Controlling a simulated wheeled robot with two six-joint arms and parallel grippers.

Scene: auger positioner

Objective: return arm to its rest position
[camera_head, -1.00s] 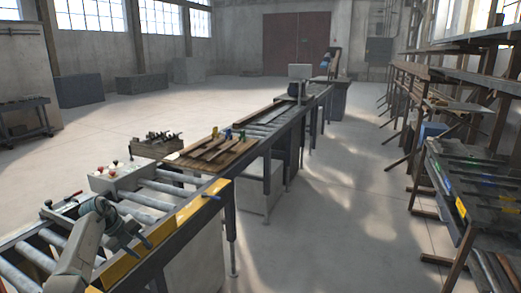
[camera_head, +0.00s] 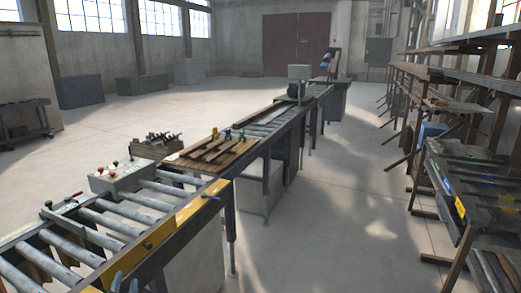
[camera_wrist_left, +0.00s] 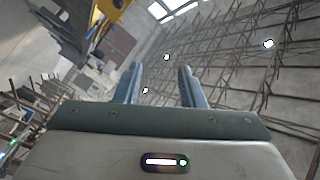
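My left gripper (camera_head: 126,284) shows only as bluish fingertips at the bottom edge of the head view, by the near side of the roller conveyor (camera_head: 107,222). In the left wrist view the left gripper (camera_wrist_left: 159,84) has its two fingers apart with nothing between them. The wrist camera looks at a tilted scene of wall and racks. The rest of the left arm is out of the head view. My right gripper is not in view.
A yellow rail (camera_head: 165,230) edges the conveyor. A control box (camera_head: 122,176) with knobs stands on its far side. A wooden board with clamps (camera_head: 211,152) lies further along. Racks (camera_head: 470,185) stand at the right; the floor between (camera_head: 330,220) is clear.

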